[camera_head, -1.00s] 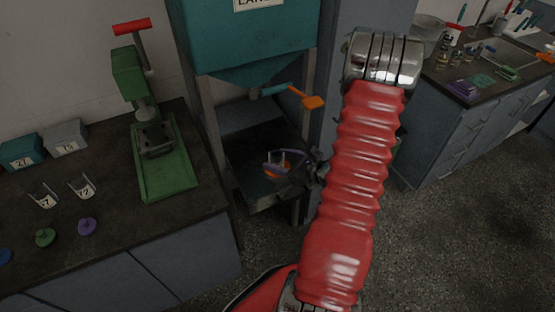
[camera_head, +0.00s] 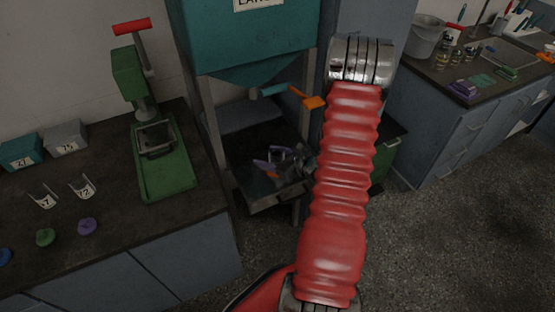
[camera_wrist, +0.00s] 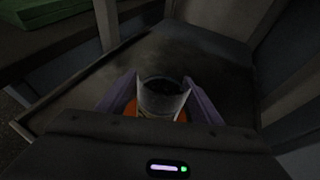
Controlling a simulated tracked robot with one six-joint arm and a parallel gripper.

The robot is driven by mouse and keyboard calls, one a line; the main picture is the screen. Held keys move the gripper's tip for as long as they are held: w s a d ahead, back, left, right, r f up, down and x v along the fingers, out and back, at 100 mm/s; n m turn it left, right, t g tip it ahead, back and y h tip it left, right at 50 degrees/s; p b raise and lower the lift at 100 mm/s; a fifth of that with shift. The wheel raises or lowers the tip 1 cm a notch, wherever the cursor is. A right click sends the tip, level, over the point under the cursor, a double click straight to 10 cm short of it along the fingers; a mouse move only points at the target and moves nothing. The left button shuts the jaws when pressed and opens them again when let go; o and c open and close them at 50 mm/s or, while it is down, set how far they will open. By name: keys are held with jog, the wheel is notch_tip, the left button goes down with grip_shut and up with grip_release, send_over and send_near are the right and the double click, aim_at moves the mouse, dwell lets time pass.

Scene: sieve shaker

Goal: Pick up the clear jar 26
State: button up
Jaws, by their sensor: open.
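In the wrist view a clear jar (camera_wrist: 162,97) stands on the dark tray (camera_wrist: 215,55), with dark contents or a dark inside. Its number is not readable. An orange part shows around its lower sides. My gripper (camera_wrist: 160,88) is open, with one purple finger on each side of the jar; I cannot tell if either touches it. In the head view my gripper (camera_head: 280,165) is over the tray under the teal hopper, and the jar is hard to make out there.
The teal hopper (camera_head: 245,35) with an orange-handled lever (camera_head: 313,102) hangs above the tray. Its legs stand close on both sides. On the left bench are two clear jars (camera_head: 43,196) (camera_head: 83,187), lids and a green press (camera_head: 165,165). Open floor lies at right.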

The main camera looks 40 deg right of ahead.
jog(key=c, duration=1.3)
jog(key=shift+r, duration=0.15)
jog(key=shift+c, duration=0.2)
notch_tip(320, 180, up, 10)
jog(key=shift+a, duration=0.1)
dwell(0.7)
